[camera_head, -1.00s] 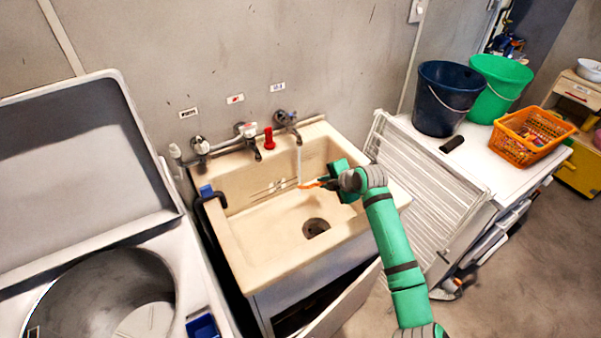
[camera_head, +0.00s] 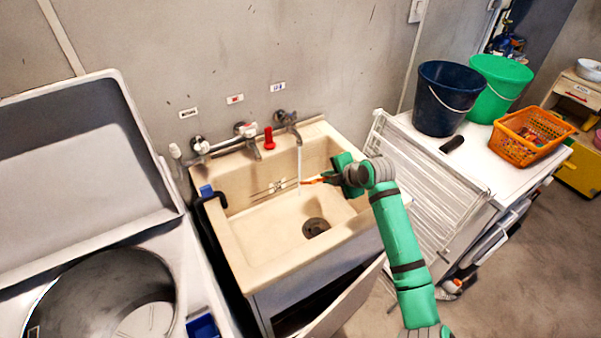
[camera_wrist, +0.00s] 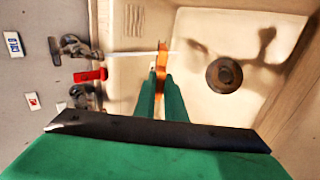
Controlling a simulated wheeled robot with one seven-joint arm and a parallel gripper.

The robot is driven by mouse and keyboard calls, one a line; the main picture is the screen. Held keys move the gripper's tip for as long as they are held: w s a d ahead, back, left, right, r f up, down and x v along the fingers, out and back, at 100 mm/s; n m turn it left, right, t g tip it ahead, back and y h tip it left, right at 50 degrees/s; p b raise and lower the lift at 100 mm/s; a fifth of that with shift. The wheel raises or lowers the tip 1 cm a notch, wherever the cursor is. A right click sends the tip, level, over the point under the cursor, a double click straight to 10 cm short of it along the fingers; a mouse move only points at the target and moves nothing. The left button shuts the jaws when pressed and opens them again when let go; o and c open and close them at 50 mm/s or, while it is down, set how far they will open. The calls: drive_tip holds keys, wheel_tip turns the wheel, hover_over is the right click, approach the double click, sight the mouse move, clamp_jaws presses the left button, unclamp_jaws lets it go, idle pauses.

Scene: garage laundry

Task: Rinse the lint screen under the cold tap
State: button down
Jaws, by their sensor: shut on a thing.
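My gripper (camera_head: 328,178) is over the right side of the beige sink basin (camera_head: 262,262), shut on the orange lint screen (camera_head: 313,181). In the wrist view the lint screen (camera_wrist: 162,62) stands edge-on between my green fingers, its far end past the fingertips. The cold tap (camera_head: 286,119), under the blue label, is running. Its thin white water stream (camera_head: 299,163) falls at the screen's left end. In the wrist view the stream (camera_wrist: 130,53) crosses the screen's far end. The screen's face and any lint are too small to judge.
A red-handled tap (camera_head: 268,138) and other taps line the wall behind the basin. The drain (camera_head: 315,227) is open to view. A white drying rack (camera_head: 425,190) leans close on the right. An open-lidded washer (camera_head: 95,290) stands left. Buckets and an orange basket (camera_head: 530,137) are farther right.

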wheel_tip(320, 180, up, 6)
drive_tip(key=s+d, duration=0.1)
drive_tip(key=s, duration=0.1)
drive_tip(key=shift+d+r, duration=0.2)
idle(0.3)
idle(0.7)
